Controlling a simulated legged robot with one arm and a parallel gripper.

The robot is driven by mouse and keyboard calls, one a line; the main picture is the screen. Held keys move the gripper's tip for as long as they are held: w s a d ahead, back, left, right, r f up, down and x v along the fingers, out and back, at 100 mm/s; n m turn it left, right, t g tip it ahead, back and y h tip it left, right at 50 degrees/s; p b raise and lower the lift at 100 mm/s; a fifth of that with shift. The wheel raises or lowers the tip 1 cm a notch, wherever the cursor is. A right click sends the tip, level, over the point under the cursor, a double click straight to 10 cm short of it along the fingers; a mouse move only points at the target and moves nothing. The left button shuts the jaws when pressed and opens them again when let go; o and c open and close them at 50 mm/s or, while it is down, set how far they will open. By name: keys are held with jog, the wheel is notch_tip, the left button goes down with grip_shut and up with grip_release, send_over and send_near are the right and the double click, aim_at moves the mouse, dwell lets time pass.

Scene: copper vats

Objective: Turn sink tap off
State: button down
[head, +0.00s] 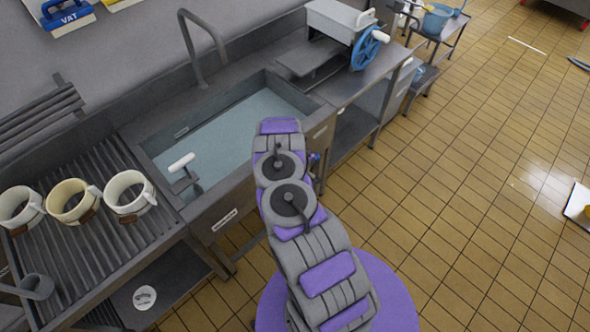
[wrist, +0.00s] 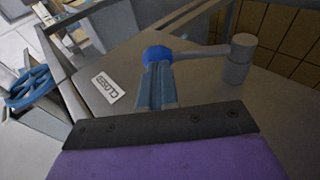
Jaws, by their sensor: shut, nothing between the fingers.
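The sink (head: 165,143) holds water, with a grey gooseneck spout (head: 203,45) behind it. In the wrist view, a tap with a round blue hub (wrist: 157,53) is on the grey front panel (wrist: 205,85). Its grey lever runs right to a cylindrical handle (wrist: 238,62). A white label (wrist: 108,88), apparently reading "CLOSED", is left of the hub. My gripper (wrist: 156,68) is shut and empty, its blue-grey fingers pointing at the hub. I cannot tell whether they touch it. In the head view my arm hides the gripper and most of the tap.
Several mugs (head: 74,201) stand on the ribbed drainboard. A machine with a blue wheel (head: 367,49) is right of the sink. The tiled floor (head: 470,180) on the right is mostly clear.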

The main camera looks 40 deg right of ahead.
jog(key=shift+d+y+p, duration=0.4)
jog(key=shift+y+p, duration=0.1)
jog(key=shift+p, duration=0.1)
jog(key=shift+f, duration=0.1)
jog(key=p+v, duration=0.3)
jog(key=v, duration=1)
jog(key=shift+a, duration=0.45)
jog(key=shift+a, duration=0.25)
jog(key=shift+d, duration=0.1)
